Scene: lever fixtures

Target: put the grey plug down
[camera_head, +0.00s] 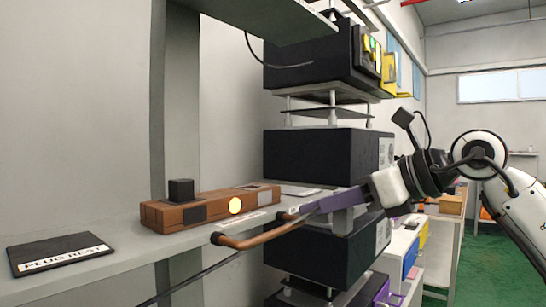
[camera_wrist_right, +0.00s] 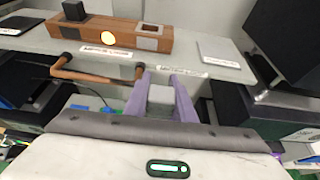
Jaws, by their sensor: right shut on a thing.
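My right gripper (camera_head: 312,207), with purple fingers, reaches in from the right in front of the shelf edge. In the right wrist view it is shut on a light grey block, the grey plug (camera_wrist_right: 160,95), held between the fingers. The black plug rest (camera_head: 62,252), labelled PLUG REST, lies flat at the left end of the shelf, well apart from the gripper. My left gripper is not in view.
A brown box (camera_head: 215,207) with a black block (camera_head: 181,190) on top and a lit yellow disc (camera_head: 235,205) stands on the shelf (camera_head: 120,262). A copper-coloured bar handle (camera_head: 255,240) juts from the shelf's front edge, close to the fingertips. Dark equipment boxes (camera_head: 315,158) stand behind.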

